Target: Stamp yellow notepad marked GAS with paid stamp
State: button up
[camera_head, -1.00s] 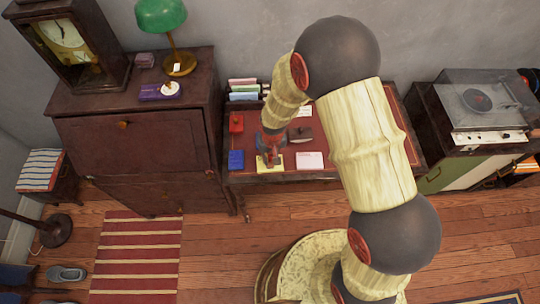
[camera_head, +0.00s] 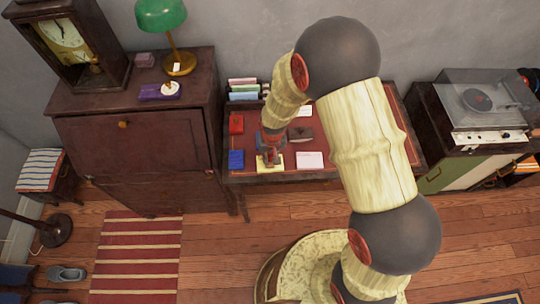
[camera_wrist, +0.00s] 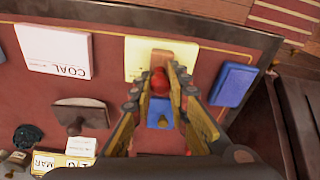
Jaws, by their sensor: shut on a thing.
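The yellow notepad (camera_wrist: 138,62) lies near the front edge of the red desk top, and it also shows in the head view (camera_head: 262,168). I cannot read its marking. My gripper (camera_wrist: 161,76) is over the notepad, pointing down, with its fingers closed around a stamp with a round red knob (camera_wrist: 159,83). A brown block (camera_wrist: 160,58), apparently the stamp's lower part, shows over the notepad. I cannot tell whether it touches the paper. In the head view my gripper (camera_head: 269,160) hides much of the stamp and notepad.
The white COAL notepad (camera_wrist: 55,50) lies beside the yellow one. A brown knobbed block (camera_wrist: 80,115) and a calendar (camera_wrist: 66,160) stand farther back.

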jog(key=shift+s, duration=0.1)
jog(key=shift+r+p, duration=2.35)
jog(key=shift+r, duration=1.2)
jog(key=shift+f, duration=0.1)
